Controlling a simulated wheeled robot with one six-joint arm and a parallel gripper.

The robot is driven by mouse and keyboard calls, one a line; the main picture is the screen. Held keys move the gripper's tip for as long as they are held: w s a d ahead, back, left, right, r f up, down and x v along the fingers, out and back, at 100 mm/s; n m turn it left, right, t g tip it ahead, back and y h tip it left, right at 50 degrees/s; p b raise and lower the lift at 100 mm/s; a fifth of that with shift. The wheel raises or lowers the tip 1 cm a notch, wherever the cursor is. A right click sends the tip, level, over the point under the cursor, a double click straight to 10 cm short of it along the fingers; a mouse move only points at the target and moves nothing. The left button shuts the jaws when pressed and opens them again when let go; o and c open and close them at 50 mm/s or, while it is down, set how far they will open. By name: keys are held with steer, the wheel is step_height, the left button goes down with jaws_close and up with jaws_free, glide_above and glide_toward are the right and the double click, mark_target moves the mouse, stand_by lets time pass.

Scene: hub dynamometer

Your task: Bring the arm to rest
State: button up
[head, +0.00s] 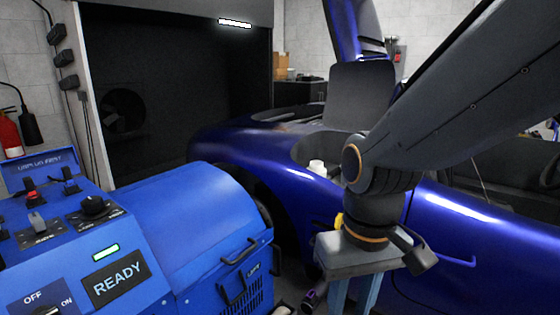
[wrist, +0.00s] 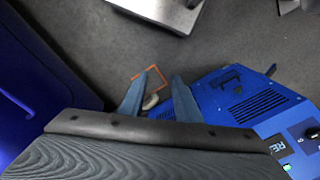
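My arm reaches in from the upper right of the head view and bends down at a dark joint. My gripper (head: 351,299) points downward in front of the blue car, right of the blue dynamometer unit (head: 215,225). Its two grey-blue fingers stand apart. In the wrist view my gripper (wrist: 156,82) also shows its fingers spread, with nothing held between them. A small pale object (wrist: 150,102) shows beyond the gap between the fingers, partly hidden; I cannot tell what it is. The dynamometer unit also shows in the wrist view (wrist: 225,95).
The blue car (head: 470,235) stands close behind my gripper. The control panel (head: 75,235) shows a READY display (head: 115,279) and a lit green indicator. A dark object with a purple end (head: 311,298) is low beside my gripper. An orange outline (wrist: 150,72) marks grey floor.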

steer(key=d+r+m+p, duration=0.2)
steer(key=d+r+p, duration=0.6)
steer(key=p, duration=0.7)
steer(key=shift+s+r+m+h+p, duration=0.3)
steer(key=shift+r+m+p, duration=0.1)
steer(key=shift+r, duration=0.25)
